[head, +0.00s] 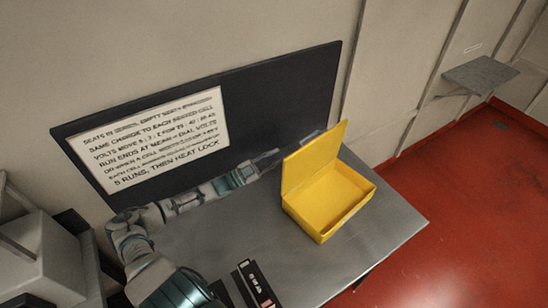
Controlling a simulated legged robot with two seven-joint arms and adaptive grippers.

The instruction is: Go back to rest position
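My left arm comes in from the lower left and reaches across the grey table (385,228). My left gripper (272,158) is over the back of the table, just left of a yellow box (352,212) with its lid raised. The gripper is small and seen from afar, so I cannot tell whether its fingers are apart or together. No held object can be made out. My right gripper is not in view.
A dark board with a white text sheet (150,140) stands along the table's back. A black device (254,284) lies at the front edge, partly cut off. A grey wall shelf (480,74) is at the far right. The red floor (450,230) is clear.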

